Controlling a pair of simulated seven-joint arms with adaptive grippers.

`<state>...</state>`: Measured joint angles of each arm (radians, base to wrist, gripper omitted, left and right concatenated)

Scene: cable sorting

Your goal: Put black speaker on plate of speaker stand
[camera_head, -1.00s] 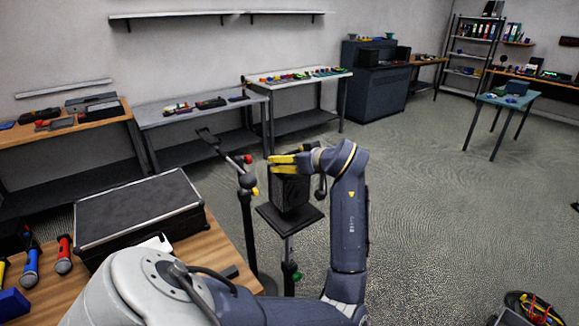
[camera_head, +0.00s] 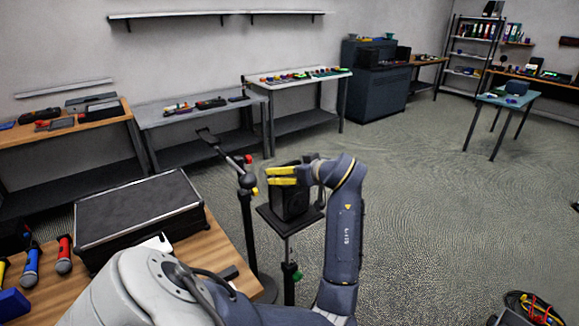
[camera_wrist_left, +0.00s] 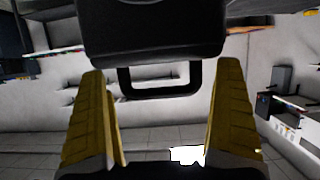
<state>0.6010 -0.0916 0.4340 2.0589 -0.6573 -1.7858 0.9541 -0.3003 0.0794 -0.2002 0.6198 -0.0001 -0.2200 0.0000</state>
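The black speaker (camera_head: 291,204) stands upright on the dark square plate of the speaker stand (camera_head: 263,211) in the head view. My left gripper (camera_head: 282,176) is at the speaker's upper part, its two yellow fingers apart. In the left wrist view the speaker (camera_wrist_left: 150,35) fills the top, and its black handle (camera_wrist_left: 160,92) lies in the gap between the fingers (camera_wrist_left: 165,120). Clear space shows between the handle and each finger, so the gripper is open. The fingers hide part of the speaker in the head view. My right gripper is not in view.
A microphone stand (camera_head: 247,205) rises just left of the speaker stand. A black case (camera_head: 140,215) and several microphones (camera_head: 64,255) are on the wooden table at the left. Workbenches (camera_head: 205,117) line the back wall.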

